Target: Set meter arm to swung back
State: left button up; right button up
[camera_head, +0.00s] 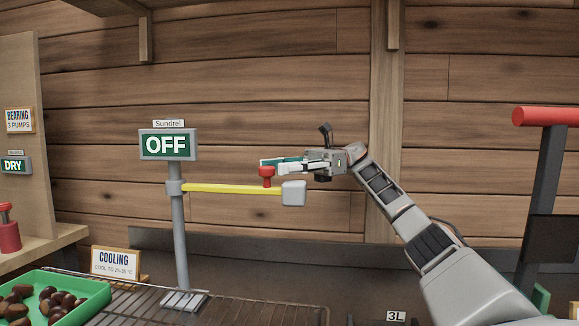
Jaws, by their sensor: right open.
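The meter arm (225,188) is a yellow bar on a grey post (180,235). It reaches out to the right over the wire rack and ends in a pale grey block (294,193). A red knob (266,175) stands on the bar near that block. A green sign reading OFF (167,145) tops the post, under a small label "Sundrel". My right gripper (272,165) is open, pointing left, with its fingertips at the red knob. I cannot tell whether they touch it. My left gripper is not in view.
A green crate of chestnuts (98,293) sits at the lower left by a wire rack (240,309). A COOLING sign (116,263) stands behind it. A red-handled lever (545,117) rises at the right. A wooden panel (22,75) with signs edges the left.

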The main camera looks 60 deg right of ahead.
jog(key=shift+v, duration=2)
